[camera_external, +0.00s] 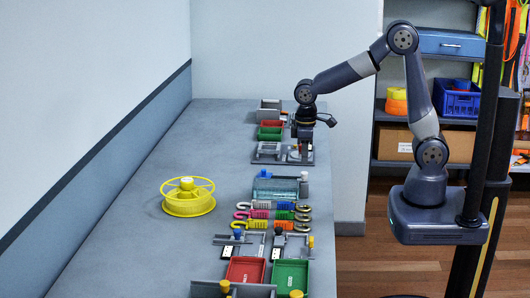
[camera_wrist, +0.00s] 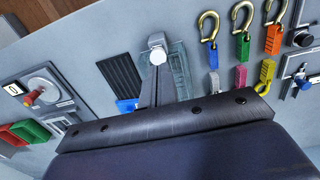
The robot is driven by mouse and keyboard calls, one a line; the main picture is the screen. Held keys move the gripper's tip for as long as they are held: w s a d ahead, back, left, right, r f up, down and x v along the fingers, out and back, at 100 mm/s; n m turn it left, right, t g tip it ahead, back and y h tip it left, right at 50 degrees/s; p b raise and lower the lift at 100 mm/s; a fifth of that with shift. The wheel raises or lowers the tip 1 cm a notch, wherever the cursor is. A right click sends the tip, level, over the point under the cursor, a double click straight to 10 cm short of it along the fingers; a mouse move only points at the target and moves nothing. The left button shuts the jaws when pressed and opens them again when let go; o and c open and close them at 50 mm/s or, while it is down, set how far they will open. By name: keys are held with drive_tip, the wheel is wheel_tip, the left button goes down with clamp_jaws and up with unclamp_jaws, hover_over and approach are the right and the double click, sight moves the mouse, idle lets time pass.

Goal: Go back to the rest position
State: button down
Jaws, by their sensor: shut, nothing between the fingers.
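My gripper (camera_external: 305,152) points down over the right side of a grey fixture plate (camera_external: 268,152) at the far part of the bench. Its fingers are small in the outside view, and I cannot tell whether they touch the plate. My arm reaches across to it from its mount at the right. The gripper is shut and holds nothing that I can see. In the wrist view a dark bolted bar and housing fill the lower part and hide what lies behind them.
A yellow spool (camera_external: 188,197) lies on the grey bench. Coloured hooked straps (camera_external: 272,214), a clear tray (camera_external: 276,188), a red bin (camera_external: 246,270) and a green bin (camera_external: 290,276) line its right side. Shelves (camera_external: 446,115) stand behind my arm. The bench's left side is mostly clear.

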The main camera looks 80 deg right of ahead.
wheel_tip(320, 180, up, 15)
drive_tip(key=b, duration=0.1)
drive_tip(key=shift+f, duration=0.15)
